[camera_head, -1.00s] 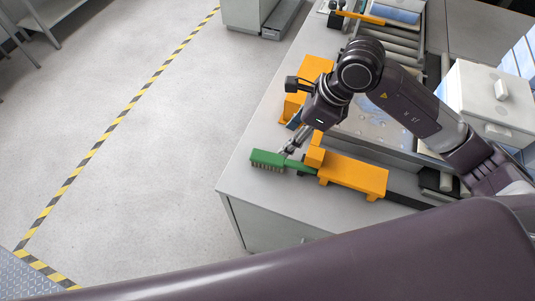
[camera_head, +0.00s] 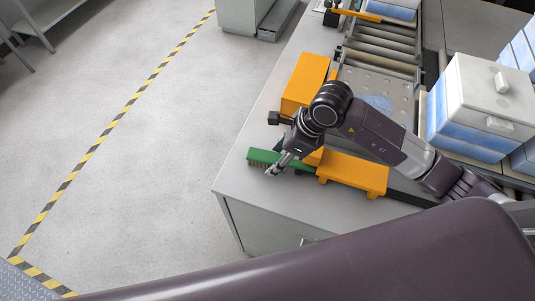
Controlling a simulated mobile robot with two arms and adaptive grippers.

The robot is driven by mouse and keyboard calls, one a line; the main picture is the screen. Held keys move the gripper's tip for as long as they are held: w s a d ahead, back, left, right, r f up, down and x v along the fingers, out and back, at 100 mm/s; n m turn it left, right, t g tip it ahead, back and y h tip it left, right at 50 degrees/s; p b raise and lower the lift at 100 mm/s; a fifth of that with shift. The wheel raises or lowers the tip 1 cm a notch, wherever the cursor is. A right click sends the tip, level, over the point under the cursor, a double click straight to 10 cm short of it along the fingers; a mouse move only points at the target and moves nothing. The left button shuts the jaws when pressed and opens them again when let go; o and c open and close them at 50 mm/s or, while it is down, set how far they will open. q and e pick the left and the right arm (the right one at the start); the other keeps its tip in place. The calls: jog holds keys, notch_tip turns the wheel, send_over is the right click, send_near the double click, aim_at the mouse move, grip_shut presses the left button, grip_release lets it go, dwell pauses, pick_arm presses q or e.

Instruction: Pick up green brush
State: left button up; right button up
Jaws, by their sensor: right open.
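The green brush (camera_head: 262,157) lies on the light grey table top near its front left corner, bristles showing below its green back. Its right part is hidden behind my right gripper (camera_head: 273,169), which is over the brush near its middle. The gripper's fingers point down and to the left, open. I cannot tell whether they touch the brush. My left gripper does not show.
An orange stand (camera_head: 352,172) is just right of the brush, and a larger orange block (camera_head: 305,84) is behind it. A roller conveyor (camera_head: 383,40) runs behind. A white and blue box (camera_head: 483,105) stands at the right. Bare table top (camera_head: 240,180) lies left of the brush.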

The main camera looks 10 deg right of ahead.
jog(key=shift+w+a+f, duration=0.1)
jog(key=shift+a+f, duration=0.15)
jog(key=shift+f, duration=0.35)
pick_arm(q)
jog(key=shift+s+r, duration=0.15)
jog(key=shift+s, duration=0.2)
pick_arm(e)
jog(key=c, duration=1.3)
jog(key=shift+c, duration=0.2)
jog(key=shift+r+b, duration=0.15)
jog(key=shift+b, duration=0.35)
jog(key=shift+a+r, duration=0.1)
jog(key=shift+a, duration=0.05)
pick_arm(q)
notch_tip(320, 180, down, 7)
jog(key=b, duration=0.5)
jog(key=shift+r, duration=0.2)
pick_arm(e)
jog(key=s+a, duration=0.9)
jog(key=s, duration=0.6)
jog(key=shift+a, duration=0.35)
jog(key=shift+r, duration=0.1)
